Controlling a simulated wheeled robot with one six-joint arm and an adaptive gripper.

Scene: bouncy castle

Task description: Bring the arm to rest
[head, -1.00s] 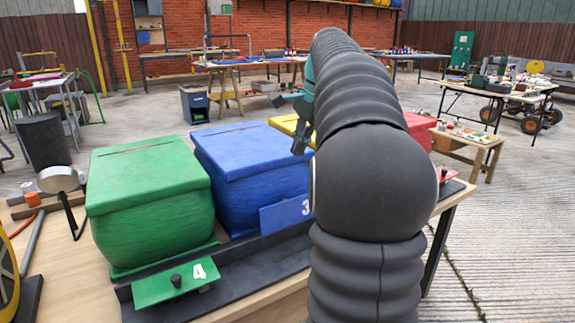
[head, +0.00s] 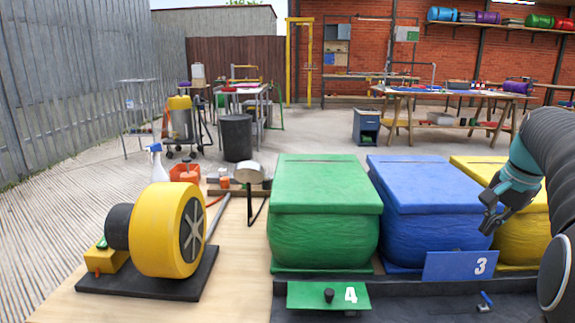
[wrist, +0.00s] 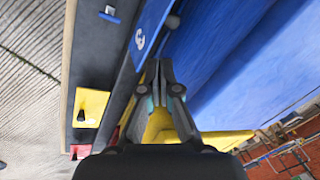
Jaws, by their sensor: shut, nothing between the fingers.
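My gripper (head: 488,222) is at the right of the head view, at the end of my dark ribbed arm, in front of the blue and yellow box-shaped blocks. Its fingers are together with nothing between them. In the wrist view the fingertips (wrist: 158,68) meet near the blue block (wrist: 235,60) and its blue number 3 plate (wrist: 150,32). I cannot tell whether they touch the block. The blue block (head: 425,205) stands between the green block (head: 325,215) and the yellow block (head: 515,235).
A yellow wheel-like blower (head: 165,235) stands at the left of the wooden table. A green number 4 plate (head: 330,296) lies on the dark tray (head: 420,305) in front. A spray bottle (head: 157,162) and an orange bin (head: 185,171) stand behind the blower. Bare tabletop shows between blower and blocks.

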